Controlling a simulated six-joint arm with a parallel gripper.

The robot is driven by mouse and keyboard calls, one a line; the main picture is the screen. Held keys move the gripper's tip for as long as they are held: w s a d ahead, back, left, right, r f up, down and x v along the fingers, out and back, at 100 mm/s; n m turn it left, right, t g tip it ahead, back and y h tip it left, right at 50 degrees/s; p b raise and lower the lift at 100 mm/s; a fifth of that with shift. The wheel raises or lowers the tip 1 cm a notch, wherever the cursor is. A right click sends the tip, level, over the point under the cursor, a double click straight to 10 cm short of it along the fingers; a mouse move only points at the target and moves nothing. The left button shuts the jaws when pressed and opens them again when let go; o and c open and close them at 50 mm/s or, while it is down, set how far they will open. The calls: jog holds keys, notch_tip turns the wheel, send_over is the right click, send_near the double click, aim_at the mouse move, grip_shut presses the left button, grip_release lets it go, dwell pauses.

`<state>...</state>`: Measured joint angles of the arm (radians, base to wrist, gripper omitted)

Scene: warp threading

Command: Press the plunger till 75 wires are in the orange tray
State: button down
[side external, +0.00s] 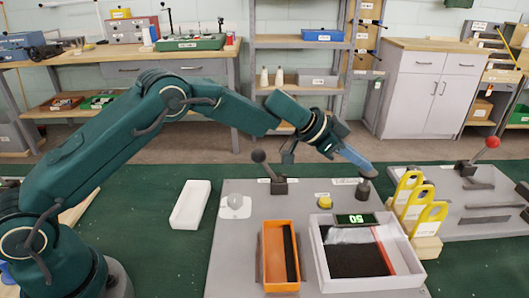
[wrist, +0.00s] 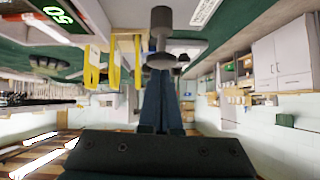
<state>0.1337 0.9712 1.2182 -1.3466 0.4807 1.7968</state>
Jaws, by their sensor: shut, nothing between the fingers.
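The plunger (side external: 364,190) is a dark grey post with a round cap, at the back right of the grey board. In the wrist view the plunger (wrist: 161,35) stands just beyond my fingertips. My gripper (side external: 367,169) is shut and empty, tilted down with its blue fingers at the plunger's cap; I cannot tell whether they touch it. It also shows in the wrist view (wrist: 159,75). The orange tray (side external: 267,265) sits at the board's front and holds a narrow dark strip; single wires cannot be made out. A green display (side external: 356,219) seems to read 50.
A white box (side external: 319,262) with dark contents stands right of the orange tray. Yellow-handled tools (side external: 407,187) stand close right of the plunger. A black-knobbed lever (side external: 267,172) rises left of it.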

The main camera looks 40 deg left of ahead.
jog(key=shift+f, duration=1.4)
jog(key=w+d+r+v, duration=0.1)
jog(key=r+v, duration=0.1)
jog(key=v, duration=1.1)
jog(key=shift+r, duration=0.25)
jog(key=shift+w+d, duration=0.1)
jog(key=shift+d, duration=0.1)
